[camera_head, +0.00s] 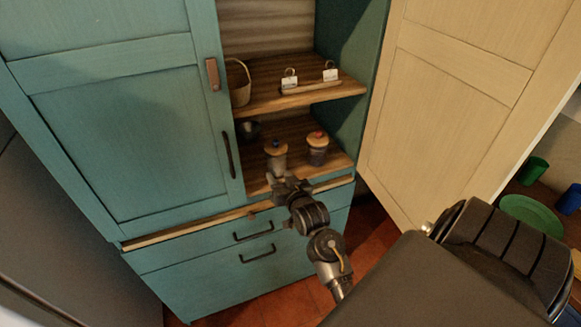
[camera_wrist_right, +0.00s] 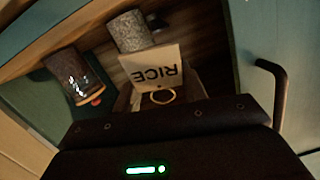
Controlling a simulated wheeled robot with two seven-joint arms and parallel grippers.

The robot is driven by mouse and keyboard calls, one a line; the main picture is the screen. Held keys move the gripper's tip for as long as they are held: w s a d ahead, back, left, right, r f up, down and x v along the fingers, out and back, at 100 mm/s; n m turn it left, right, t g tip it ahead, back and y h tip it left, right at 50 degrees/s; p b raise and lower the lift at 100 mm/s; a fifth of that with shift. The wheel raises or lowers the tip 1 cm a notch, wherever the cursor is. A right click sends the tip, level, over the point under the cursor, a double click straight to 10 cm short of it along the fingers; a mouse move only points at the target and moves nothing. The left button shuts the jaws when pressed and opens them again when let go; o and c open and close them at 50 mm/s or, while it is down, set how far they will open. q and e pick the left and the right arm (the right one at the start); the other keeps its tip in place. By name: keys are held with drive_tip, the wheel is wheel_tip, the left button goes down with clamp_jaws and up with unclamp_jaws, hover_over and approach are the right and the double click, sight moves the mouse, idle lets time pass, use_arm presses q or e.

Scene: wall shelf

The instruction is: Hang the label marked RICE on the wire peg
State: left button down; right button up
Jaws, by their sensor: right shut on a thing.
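The RICE label (camera_wrist_right: 152,66) is a pale card with dark letters, upside down in the right wrist view. A pale ring (camera_wrist_right: 162,97) shows at its edge by the gripper. My right gripper (camera_head: 287,184) is shut on this label, in front of the lower shelf in the head view. Its fingertips are too small there to make out. Two other white labels (camera_head: 289,83) (camera_head: 330,75) with loops stand along a wooden strip (camera_head: 311,88) on the upper shelf; their writing is unreadable. I cannot make out a bare wire peg. My left gripper is not in view.
On the lower shelf stand a grey jar (camera_head: 277,163), a jar with a red knob (camera_head: 318,155) and a dark bowl (camera_head: 248,130). A basket (camera_head: 239,84) sits at the upper shelf's left. The cream door (camera_head: 446,90) stands open at right.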

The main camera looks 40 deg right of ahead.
sight(279, 163)
drive_tip(key=shift+m+g+h, duration=0.3)
drive_tip(key=shift+m+h, duration=0.1)
drive_tip(key=shift+m, duration=0.1)
drive_tip(key=d, duration=0.1)
drive_tip(key=d+f, duration=0.2)
drive_tip(key=shift+d, duration=0.35)
drive_tip(key=shift+s+r+p, duration=0.1)
drive_tip(key=shift+p, duration=0.2)
drive_tip(key=shift+r+x, duration=0.2)
drive_tip(key=shift+x, duration=0.8)
drive_tip(key=shift+r+x, duration=0.15)
drive_tip(key=shift+x, duration=0.9)
drive_tip(key=shift+a+f, duration=0.1)
drive_tip(key=shift+w, duration=0.35)
drive_tip(key=shift+w, duration=0.35)
drive_tip(key=shift+w, duration=0.1)
